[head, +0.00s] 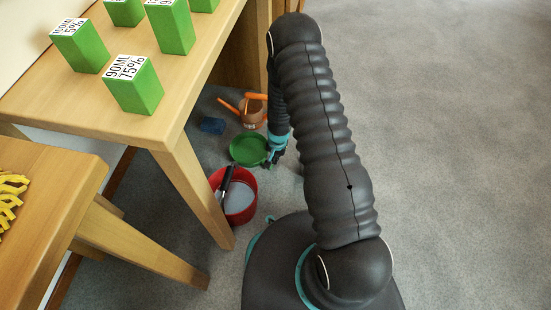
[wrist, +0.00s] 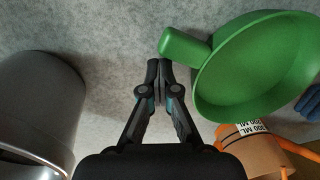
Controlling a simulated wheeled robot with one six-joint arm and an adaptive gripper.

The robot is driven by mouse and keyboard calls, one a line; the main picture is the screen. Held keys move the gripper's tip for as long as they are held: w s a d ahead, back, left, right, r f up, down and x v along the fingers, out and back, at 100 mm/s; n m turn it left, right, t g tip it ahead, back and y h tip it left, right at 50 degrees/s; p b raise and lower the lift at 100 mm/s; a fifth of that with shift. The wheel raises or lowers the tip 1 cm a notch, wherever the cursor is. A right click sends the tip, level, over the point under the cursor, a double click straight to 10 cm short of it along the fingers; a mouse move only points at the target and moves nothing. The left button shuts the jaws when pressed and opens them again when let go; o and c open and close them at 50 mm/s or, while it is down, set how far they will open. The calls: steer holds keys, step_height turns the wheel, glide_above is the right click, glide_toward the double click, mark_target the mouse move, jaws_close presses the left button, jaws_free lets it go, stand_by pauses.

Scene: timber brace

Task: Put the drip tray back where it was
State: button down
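A round green dish with a short handle, likely the drip tray (head: 248,149), is on the grey floor beside the table leg in the head view. In the wrist view its bowl (wrist: 255,65) fills the upper right, with its handle (wrist: 183,47) pointing left. My gripper (wrist: 159,68) has its fingertips together with nothing seen between them. In the head view my gripper (head: 274,155) is low by the dish's right side, partly hidden by my arm.
A red bucket (head: 240,205) holding a dark-handled tool stands in front of the dish. A grey rounded vessel (wrist: 40,105) is at left in the wrist view. Open floor (head: 460,150) lies right.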

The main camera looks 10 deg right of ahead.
steer(key=shift+f, duration=0.2)
steer(key=c, duration=1.9)
jaws_free()
steer(key=o, duration=1.5)
steer(key=shift+r, duration=0.15)
